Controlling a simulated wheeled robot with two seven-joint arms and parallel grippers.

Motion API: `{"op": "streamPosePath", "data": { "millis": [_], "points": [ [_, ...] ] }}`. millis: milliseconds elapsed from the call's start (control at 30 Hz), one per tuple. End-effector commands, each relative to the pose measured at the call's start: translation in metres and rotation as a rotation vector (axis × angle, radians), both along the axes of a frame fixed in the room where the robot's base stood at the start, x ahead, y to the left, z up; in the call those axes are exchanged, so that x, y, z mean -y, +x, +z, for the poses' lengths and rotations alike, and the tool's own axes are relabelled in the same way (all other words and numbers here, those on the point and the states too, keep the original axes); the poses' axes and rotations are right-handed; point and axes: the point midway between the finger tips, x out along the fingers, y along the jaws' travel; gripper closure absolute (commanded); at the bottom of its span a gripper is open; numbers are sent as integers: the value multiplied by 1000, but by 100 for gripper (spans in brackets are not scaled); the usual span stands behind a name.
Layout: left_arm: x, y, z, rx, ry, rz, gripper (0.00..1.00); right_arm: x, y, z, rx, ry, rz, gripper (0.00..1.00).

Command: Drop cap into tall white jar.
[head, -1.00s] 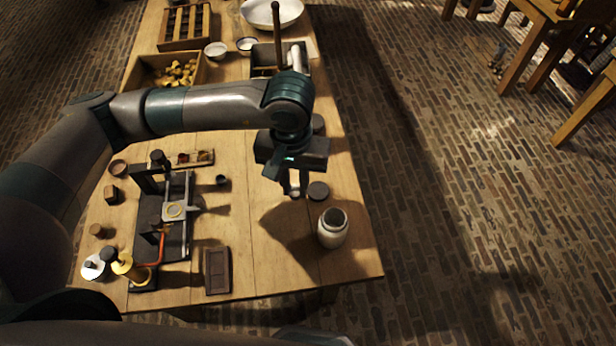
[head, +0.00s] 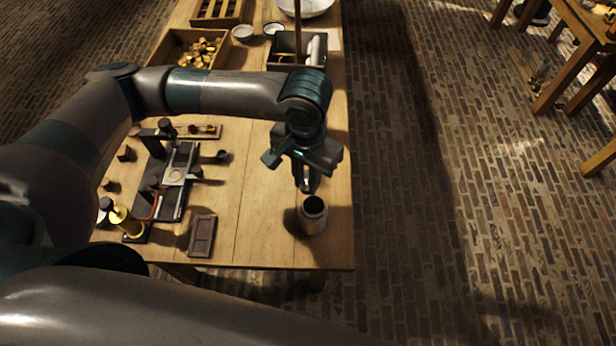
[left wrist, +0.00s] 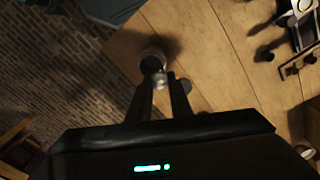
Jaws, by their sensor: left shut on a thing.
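My left gripper (head: 309,189) points down just above and behind the jar's mouth. In the left wrist view its fingers (left wrist: 160,84) are shut on a small pale shiny piece, which looks like the cap (left wrist: 160,79). The cap is mostly hidden by the fingers in the head view, and I cannot tell whether it is directly over the opening. My right gripper is not in view.
A dark press-like fixture (head: 176,180) stands left of the jar, with a dark flat tray (head: 202,236) in front of it. A wooden box of brass pieces (head: 170,50) and a grey bin (head: 285,62) stand farther back. Bare tabletop lies between fixture and jar.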

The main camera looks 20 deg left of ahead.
Motion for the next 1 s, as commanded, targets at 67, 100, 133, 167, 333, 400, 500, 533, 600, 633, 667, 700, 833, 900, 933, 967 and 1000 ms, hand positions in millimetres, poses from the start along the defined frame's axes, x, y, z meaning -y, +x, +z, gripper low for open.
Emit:
{"op": "streamPosePath", "data": {
  "millis": [67, 100, 133, 167, 333, 400, 500, 533, 600, 633, 667, 700, 833, 900, 933, 967, 1000],
  "points": [
    [0, 0, -1, 0, 0, 0, 100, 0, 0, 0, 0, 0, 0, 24],
    [0, 0, -2, -1, 0, 0, 100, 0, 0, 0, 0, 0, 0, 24],
    [0, 0, -3, -1, 0, 0, 100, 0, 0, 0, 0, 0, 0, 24],
    [0, 0, -4, -1, 0, 1, 100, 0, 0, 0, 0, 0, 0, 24],
    [0, -1, -15, -3, 2, 1, 100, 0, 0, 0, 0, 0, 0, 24],
    [0, -1, -21, -3, 2, 1, 100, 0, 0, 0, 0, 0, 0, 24],
    [0, -1, -32, -3, 1, 2, 100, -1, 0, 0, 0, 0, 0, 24],
    [0, -1, -34, -3, 1, 2, 100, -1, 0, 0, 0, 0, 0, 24],
    [0, 0, -41, -2, 1, 1, 100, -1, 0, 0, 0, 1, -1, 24],
    [0, -1, -44, -2, 1, 1, 100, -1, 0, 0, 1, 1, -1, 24],
    [0, -1, -46, -3, 1, 1, 100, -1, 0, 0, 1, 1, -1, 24],
    [0, -1, -49, -2, 0, 2, 100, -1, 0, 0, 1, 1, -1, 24],
    [0, 0, -57, 0, 0, 2, 100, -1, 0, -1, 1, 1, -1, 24],
    [0, 0, -59, 0, 0, 1, 100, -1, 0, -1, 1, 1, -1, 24],
    [0, 0, -59, 0, 0, 1, 100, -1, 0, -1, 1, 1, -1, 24],
    [0, 0, -60, 0, 0, 1, 100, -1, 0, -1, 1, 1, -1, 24],
    [0, 0, -60, 0, 0, 1, 100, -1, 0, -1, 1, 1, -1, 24]
  ]
}}
